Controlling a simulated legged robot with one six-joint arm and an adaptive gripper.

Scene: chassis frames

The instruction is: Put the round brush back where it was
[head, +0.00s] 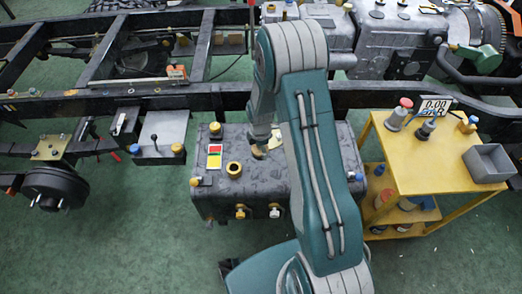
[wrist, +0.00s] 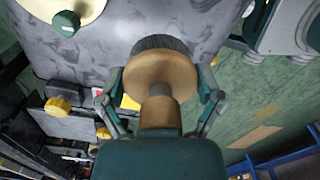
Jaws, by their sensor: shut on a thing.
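The round brush (wrist: 150,72) has a tan wooden body and dark bristles. My gripper (wrist: 158,84) is shut on it, with one finger on each side of the wooden body. The bristles point away from my wrist, toward the dark mottled tank (wrist: 95,45). In the head view the brush (head: 258,152) is a small tan and dark shape over the top of the tank (head: 225,200). My arm hides part of the tank and of the gripper there. I cannot tell whether the bristles touch the tank.
A yellow cart (head: 415,175) at right carries small tools and a grey bin (head: 489,163). The chassis rail (head: 400,96) runs behind the tank. Green floor lies in front.

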